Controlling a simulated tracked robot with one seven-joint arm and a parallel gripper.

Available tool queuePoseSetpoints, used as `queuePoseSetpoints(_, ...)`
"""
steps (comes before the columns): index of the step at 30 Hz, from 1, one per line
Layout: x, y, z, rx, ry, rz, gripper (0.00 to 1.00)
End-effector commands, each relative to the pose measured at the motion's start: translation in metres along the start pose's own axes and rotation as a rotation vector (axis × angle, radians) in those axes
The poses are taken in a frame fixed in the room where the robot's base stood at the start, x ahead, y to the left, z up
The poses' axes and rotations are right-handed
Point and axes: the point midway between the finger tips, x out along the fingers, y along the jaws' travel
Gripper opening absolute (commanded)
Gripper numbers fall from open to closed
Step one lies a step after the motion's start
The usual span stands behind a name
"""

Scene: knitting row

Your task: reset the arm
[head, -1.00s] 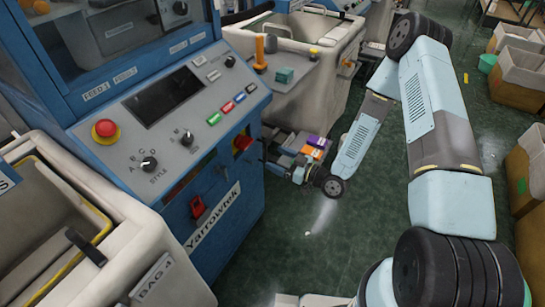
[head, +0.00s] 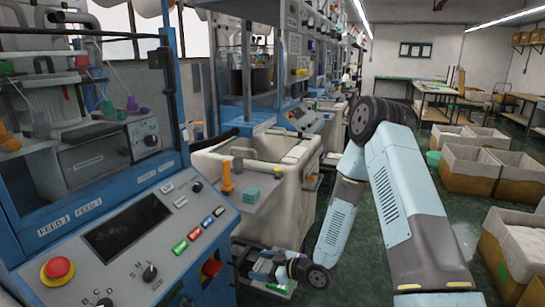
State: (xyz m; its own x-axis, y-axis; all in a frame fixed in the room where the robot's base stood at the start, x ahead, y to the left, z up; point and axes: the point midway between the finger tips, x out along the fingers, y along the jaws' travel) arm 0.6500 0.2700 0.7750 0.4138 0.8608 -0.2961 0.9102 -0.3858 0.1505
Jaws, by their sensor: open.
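My gripper (head: 262,268) is low at the end of my folded arm, just right of the front machine's blue cabinet and below a cream bin. It is open. Its fingers are small and dark here, partly behind the cabinet edge, and I see nothing held between them. My pale blue and grey arm (head: 405,195) rises from the bottom right, bends at a dark joint at the top and comes back down to the wrist.
The front knitting machine's control panel (head: 128,235) has a red stop button (head: 57,268) and coloured buttons. Cardboard boxes (head: 470,170) line the right of the aisle.

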Motion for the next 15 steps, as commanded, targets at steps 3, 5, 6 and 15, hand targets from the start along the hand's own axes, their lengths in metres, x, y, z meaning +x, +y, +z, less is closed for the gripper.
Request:
queuePoseSetpoints(3, -0.012, 0.024, -0.012, -0.036, -0.094, 0.033, 0.81)
queuePoseSetpoints(5, -0.019, 0.035, -0.018, -0.046, -0.141, 0.053, 0.81)
queuePoseSetpoints(6, -0.025, 0.043, -0.021, -0.053, -0.173, 0.066, 0.81)
queuePoseSetpoints(15, -0.075, 0.092, -0.056, -0.066, -0.391, 0.195, 0.81)
